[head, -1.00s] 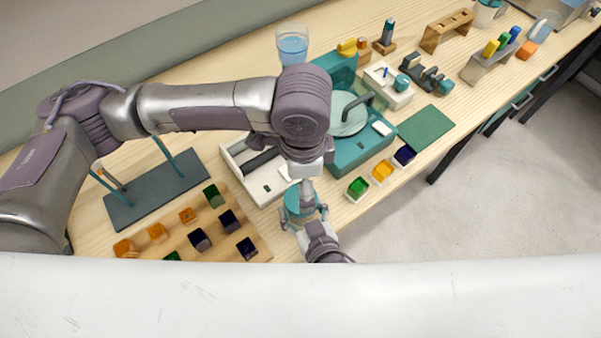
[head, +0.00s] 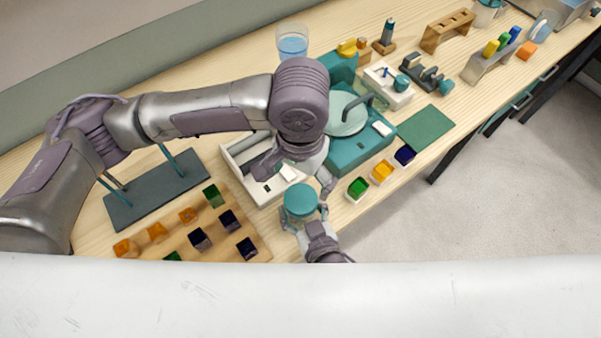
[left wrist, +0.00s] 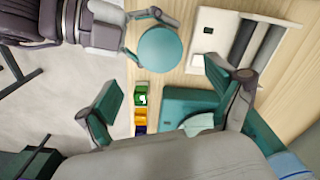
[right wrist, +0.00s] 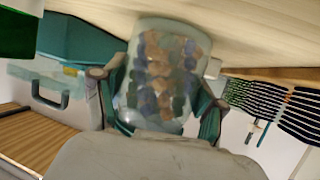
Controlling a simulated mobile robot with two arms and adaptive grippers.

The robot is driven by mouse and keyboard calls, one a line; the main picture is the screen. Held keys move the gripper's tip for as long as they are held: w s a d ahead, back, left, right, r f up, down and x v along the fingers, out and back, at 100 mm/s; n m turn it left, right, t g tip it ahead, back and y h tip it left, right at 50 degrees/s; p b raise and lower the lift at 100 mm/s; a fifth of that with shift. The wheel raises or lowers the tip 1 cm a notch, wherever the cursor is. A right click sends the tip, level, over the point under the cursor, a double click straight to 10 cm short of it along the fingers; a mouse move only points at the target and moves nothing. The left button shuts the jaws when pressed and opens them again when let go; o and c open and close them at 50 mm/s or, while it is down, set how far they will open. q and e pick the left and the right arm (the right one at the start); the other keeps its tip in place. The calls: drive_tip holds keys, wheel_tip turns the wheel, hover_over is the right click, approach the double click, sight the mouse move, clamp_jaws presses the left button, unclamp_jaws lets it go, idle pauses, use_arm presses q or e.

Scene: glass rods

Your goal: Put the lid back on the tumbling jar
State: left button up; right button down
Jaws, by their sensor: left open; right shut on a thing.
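The tumbling jar (right wrist: 160,75) is clear and full of coloured pieces in the right wrist view. My right gripper (head: 305,222) is shut around it, near the table's front edge. The round teal lid (head: 300,193) sits over the jar's top, and its flat top shows in the left wrist view (left wrist: 160,49). Whether it is fully seated I cannot tell. My left gripper (head: 297,176) is open and empty above the lid, with its fingers spread wide. In the left wrist view the lid lies beyond the fingers, apart from them.
A white tumbler base (head: 238,152) with dark rollers stands behind the jar. A teal machine (head: 362,150) with a round plate is to its right. Small trays of coloured glass (head: 358,187) lie near the front edge. A wooden board (head: 222,250) with several coloured blocks is at left.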

sight(301, 198)
use_arm(q)
wheel_tip(301, 198, down, 8)
drive_tip(key=shift+r, duration=0.1)
idle(0.4)
drive_tip(key=c, duration=1.2)
drive_tip(key=o, duration=1.3)
drive_tip(key=shift+o, duration=0.2)
wheel_tip(301, 198, up, 12)
